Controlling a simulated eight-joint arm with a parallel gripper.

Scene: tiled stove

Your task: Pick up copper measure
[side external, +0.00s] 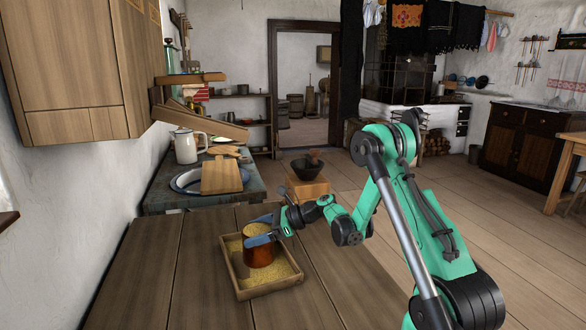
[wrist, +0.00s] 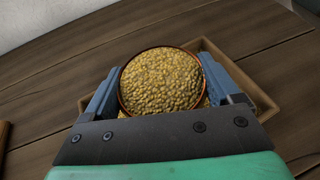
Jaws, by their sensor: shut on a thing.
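The copper measure (side external: 259,252) stands upright at the wooden tray, in the side external view. In the wrist view the measure (wrist: 161,80) is seen from above, its round copper rim filled to the top with yellow grain. My gripper (side external: 262,230) reaches in from the right in the side external view, its blue fingers on either side of the measure. In the wrist view my gripper (wrist: 160,88) is shut on the measure, one finger at its left and one at its right. I cannot tell whether its base touches the tray floor.
The wooden tray (side external: 272,291) holds loose yellow grain and sits on the plank table (side external: 185,258). Table space left and right of the tray is clear. Behind stand a white jug (side external: 186,147), a cutting board (side external: 221,177) and a dark bowl (side external: 306,168).

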